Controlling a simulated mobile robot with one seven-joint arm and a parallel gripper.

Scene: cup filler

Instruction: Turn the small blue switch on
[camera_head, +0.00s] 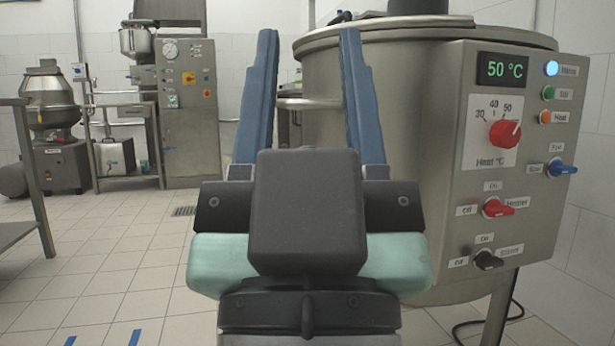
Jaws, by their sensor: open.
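The small blue switch (562,168) is on the right side of the steel control panel (455,200). Its blue handle points right, with a label above that seems to read Fast and one to its left that seems to read Slow. My gripper (309,38) is open and empty, its two blue fingers pointing up and away from the camera. In the picture it is left of the panel and well apart from the switch. A round blue-white lamp (551,68) is lit at the panel's top right.
The panel also holds a display (502,69) reading 50 °C, a red dial (505,134), a red Heater switch (497,208) and a black Stirrer switch (487,260). A large steel vat (390,120) stands behind it. Tiled floor (130,235) is open at left, beside a steel table (30,170).

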